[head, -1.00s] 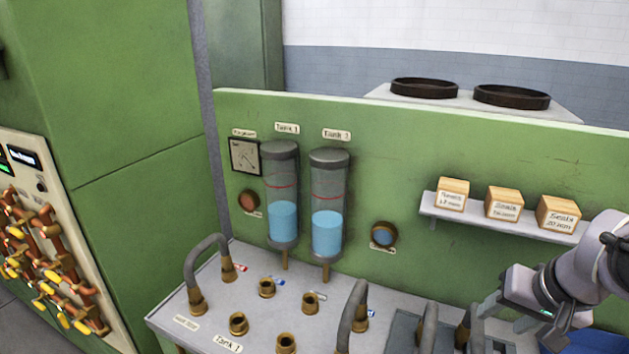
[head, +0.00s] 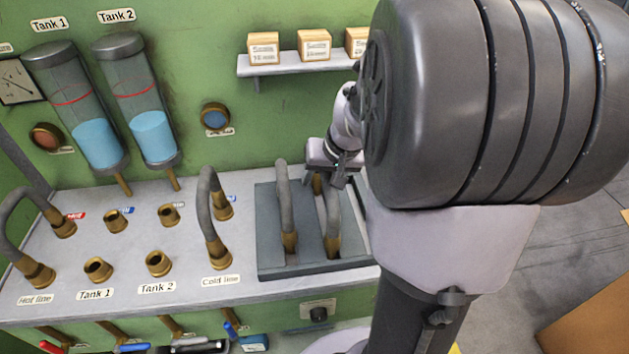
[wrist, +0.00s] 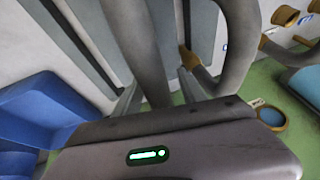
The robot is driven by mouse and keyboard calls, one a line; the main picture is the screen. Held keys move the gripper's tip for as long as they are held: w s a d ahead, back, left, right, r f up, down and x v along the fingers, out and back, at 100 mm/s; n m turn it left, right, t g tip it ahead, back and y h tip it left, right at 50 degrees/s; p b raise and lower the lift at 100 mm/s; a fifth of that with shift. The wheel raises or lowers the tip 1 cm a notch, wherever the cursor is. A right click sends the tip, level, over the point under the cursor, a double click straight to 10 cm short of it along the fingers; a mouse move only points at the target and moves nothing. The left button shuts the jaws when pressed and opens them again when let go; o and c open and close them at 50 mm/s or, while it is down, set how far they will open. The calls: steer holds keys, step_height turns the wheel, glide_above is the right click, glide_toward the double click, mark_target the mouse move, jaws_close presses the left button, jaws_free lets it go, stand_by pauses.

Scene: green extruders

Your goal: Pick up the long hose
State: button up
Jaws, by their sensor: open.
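Two grey hoses with brass ends stand in a dark tray (head: 270,262) on the bench: a left hose (head: 285,205) and a right hose (head: 333,212). The left one looks taller, but I cannot be sure which is the long hose. My gripper (head: 322,180) is open just above the right hose, its fingers partly hidden in the head view. In the wrist view, the right hose (wrist: 140,45) runs between the open fingers of my gripper (wrist: 157,92), with no clear grip. The left hose (wrist: 240,45) arches at the right there.
A cold line hose (head: 207,215) and a hot line hose (head: 14,215) stand on the bench (head: 60,295) to the left, with several brass sockets between. A shelf (head: 300,65) with boxes hangs behind. The green back panel (head: 270,125) rises close behind the tray.

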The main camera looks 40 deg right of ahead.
steer(key=shift+f+b, duration=0.25)
steer(key=shift+b, duration=0.15)
stand_by(0.3)
jaws_close()
